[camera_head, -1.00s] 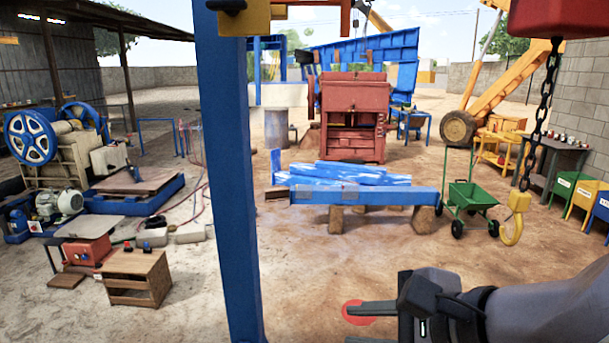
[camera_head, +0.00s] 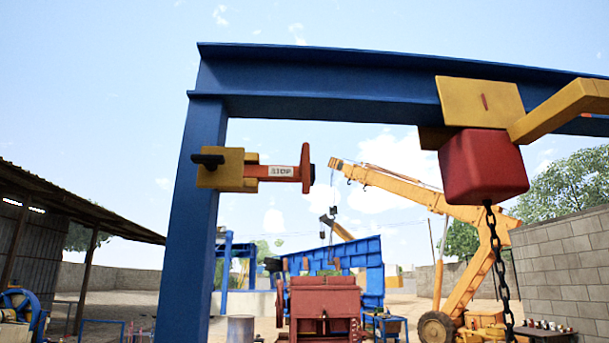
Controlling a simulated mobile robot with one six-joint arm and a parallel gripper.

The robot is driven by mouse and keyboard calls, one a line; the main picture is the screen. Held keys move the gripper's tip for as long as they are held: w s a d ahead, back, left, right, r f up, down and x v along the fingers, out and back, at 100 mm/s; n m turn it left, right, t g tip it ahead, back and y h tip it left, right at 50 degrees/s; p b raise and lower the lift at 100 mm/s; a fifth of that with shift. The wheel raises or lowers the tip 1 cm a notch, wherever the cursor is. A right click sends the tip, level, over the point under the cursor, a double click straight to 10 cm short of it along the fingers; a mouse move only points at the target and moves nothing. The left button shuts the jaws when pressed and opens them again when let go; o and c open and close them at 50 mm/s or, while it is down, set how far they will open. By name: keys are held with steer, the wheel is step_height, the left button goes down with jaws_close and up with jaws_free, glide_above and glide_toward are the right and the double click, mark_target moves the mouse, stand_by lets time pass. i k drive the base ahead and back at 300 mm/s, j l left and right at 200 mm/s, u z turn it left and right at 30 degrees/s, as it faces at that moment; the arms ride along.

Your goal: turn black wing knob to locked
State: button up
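A small black knob (camera_head: 207,160) sticks out to the left from a yellow block (camera_head: 229,170) on the upper part of the blue post (camera_head: 186,225). It looks like the wing knob, seen nearly sideways, and its lock state cannot be read. An orange-red arm (camera_head: 280,173) with a small white label and an upright end plate extends right from the yellow block. My gripper is not in view.
A blue overhead beam (camera_head: 370,85) runs right from the post top. A red hoist block (camera_head: 484,167) hangs from it on a yellow trolley plate (camera_head: 481,102), with a black chain (camera_head: 499,260) below. A red machine (camera_head: 324,305) stands farther back.

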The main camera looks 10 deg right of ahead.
mark_target(211, 162)
steer(key=l+u, duration=0.45)
steer(key=k+l+u, duration=0.15)
steer(key=u, duration=0.35)
steer(key=l, duration=0.1)
